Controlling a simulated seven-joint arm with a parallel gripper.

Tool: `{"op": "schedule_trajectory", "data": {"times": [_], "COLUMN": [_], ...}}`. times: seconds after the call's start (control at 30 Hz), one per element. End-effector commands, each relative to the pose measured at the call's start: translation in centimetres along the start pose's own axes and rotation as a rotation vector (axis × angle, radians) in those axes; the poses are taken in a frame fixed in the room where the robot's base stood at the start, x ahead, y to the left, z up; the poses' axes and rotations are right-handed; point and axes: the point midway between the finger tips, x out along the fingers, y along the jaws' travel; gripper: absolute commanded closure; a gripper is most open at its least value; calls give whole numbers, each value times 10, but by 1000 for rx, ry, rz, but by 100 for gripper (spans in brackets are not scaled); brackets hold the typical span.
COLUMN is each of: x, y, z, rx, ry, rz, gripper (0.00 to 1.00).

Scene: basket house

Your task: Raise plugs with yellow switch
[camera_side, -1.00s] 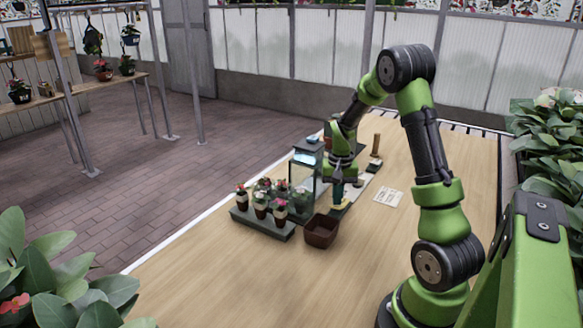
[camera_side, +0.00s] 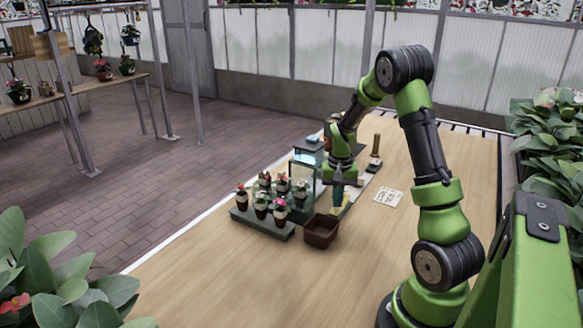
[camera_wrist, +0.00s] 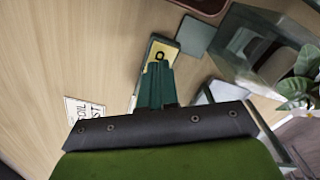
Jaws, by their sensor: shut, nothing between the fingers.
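The yellow switch (camera_wrist: 159,50) shows in the wrist view as a yellow plate with a dark ring mark, set in a narrow dark frame. In the side view a small yellow patch (camera_side: 346,208) shows under my gripper (camera_side: 337,203). My gripper is shut and empty, pointing down over the switch panel. In the wrist view my gripper's dark green fingers (camera_wrist: 158,68) overlap the lower part of the yellow plate. Whether they touch it, I cannot tell. Several potted flowering plants, perhaps the plugs, stand in a dark tray (camera_side: 262,226) to the left.
A brown square basket (camera_side: 321,231) stands just in front of my gripper. A glass case (camera_side: 305,168) stands behind the plants. The front table (camera_side: 240,285) is clear.

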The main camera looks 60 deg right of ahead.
Motion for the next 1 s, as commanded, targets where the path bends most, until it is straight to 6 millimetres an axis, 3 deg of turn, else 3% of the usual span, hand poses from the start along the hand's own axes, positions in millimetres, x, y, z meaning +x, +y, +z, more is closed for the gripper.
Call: {"op": "schedule_trajectory", "data": {"times": [0.7,1.0], "x": [-59,-65], "y": [0,0], "z": [0,0], "rx": [-1,-1], "ry": [3,1], "rz": [-1,0], "gripper": [100,100]}}
